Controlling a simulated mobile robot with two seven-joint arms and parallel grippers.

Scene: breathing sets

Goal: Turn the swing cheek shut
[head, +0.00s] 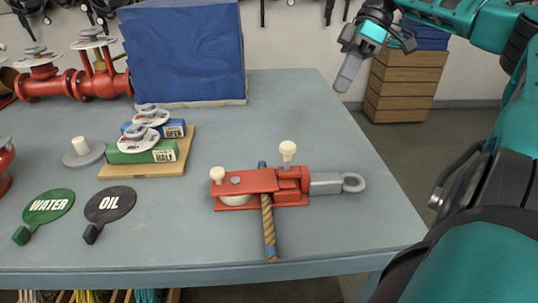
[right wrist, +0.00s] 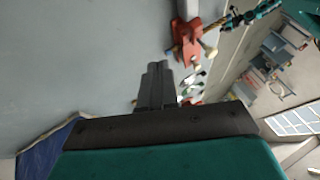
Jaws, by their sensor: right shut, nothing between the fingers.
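The red block (head: 292,192) lies on the bench in the head view, with a grey shank and ring (head: 340,184) to its right. Its red swing cheek (head: 248,181) lies over the pale wheel (head: 235,199), roughly in line with the body; I cannot tell whether it is fully shut. A tan rope (head: 267,222) with blue ends passes under the cheek. The right wrist view shows the block (right wrist: 186,45) beyond the fingers. My left gripper is not in view.
Left of the block are a board (head: 182,160) with green and blue boxes, WATER (head: 48,206) and OIL (head: 110,204) tags, and a grey disc (head: 84,155). A blue-covered box (head: 185,50) and red pipework stand behind. The bench right of the block is clear.

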